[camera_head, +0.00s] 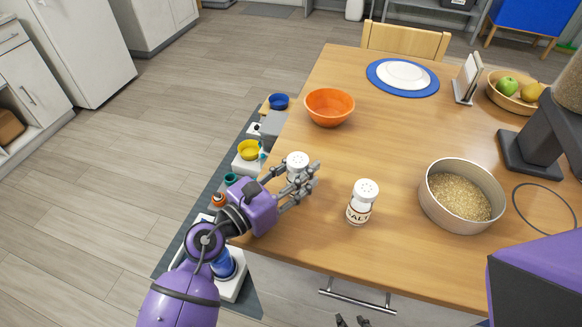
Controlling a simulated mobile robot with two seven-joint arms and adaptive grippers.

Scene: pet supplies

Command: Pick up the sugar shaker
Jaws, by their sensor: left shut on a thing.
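A white shaker (297,161) with a perforated top stands upright at the left edge of the wooden table. My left gripper (301,180) is shut on it, with its fingers around the body. The fingers hide its lower part and any label, so I cannot read whether it says sugar. I cannot tell whether its base touches the table. A second white shaker (361,203), labelled SALT, stands upright to the right, apart from the gripper. Two dark tips of my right gripper (352,321) show apart at the bottom edge, below the table, with nothing visible between them.
An orange bowl (330,108) stands behind the held shaker. A metal pan (443,222) of grain stands to the right. A blue-rimmed plate (379,85), a fruit bowl (496,98) and a dark stand (524,155) are farther back. The table's middle (385,145) is clear.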

